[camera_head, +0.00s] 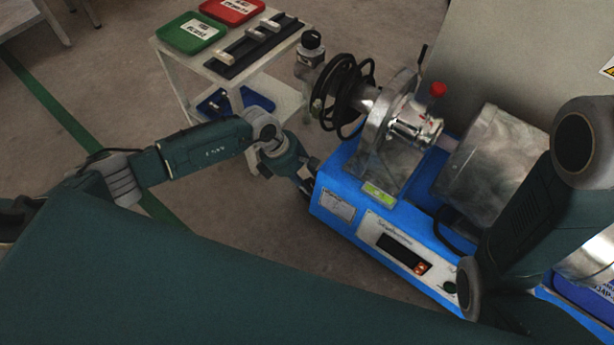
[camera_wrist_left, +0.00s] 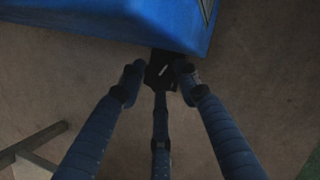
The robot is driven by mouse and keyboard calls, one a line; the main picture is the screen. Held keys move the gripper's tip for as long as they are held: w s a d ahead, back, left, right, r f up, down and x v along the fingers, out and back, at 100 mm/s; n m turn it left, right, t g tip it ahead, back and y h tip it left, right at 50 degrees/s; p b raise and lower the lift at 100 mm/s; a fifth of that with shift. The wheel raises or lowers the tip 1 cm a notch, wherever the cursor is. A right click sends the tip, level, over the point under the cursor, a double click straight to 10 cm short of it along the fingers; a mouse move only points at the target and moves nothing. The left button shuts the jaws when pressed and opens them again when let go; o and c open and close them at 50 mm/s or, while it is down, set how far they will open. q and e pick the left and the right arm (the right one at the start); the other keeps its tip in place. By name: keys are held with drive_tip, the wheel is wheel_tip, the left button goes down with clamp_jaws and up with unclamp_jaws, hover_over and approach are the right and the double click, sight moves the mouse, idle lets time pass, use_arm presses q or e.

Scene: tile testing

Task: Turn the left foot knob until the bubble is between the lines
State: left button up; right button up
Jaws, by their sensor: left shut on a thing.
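The blue machine base (camera_head: 345,218) stands at the middle right, and its edge (camera_wrist_left: 120,18) fills the top of the left wrist view. A black foot knob (camera_wrist_left: 160,70) shows under that edge. My left gripper (camera_wrist_left: 158,84) has its fingers closed around the knob, shut on it. In the head view my left gripper (camera_head: 305,180) is at the machine's left end, where the knob is hidden. The yellow-green level vial (camera_head: 378,193) sits on top of the base; its bubble and lines are too small to read. My right arm shows at the right, its gripper out of view.
A small cart (camera_head: 207,72) at the back holds a green box (camera_head: 192,33), a red box (camera_head: 232,11) and a dark tool rack (camera_head: 255,46). The floor around my left arm is clear.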

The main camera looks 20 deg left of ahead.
use_arm(q)
drive_tip(key=shift+d, duration=0.15)
drive_tip(key=o, duration=0.8)
drive_tip(key=shift+o, duration=0.2)
drive_tip(key=shift+r, duration=0.1)
drive_tip(key=v, duration=1.2)
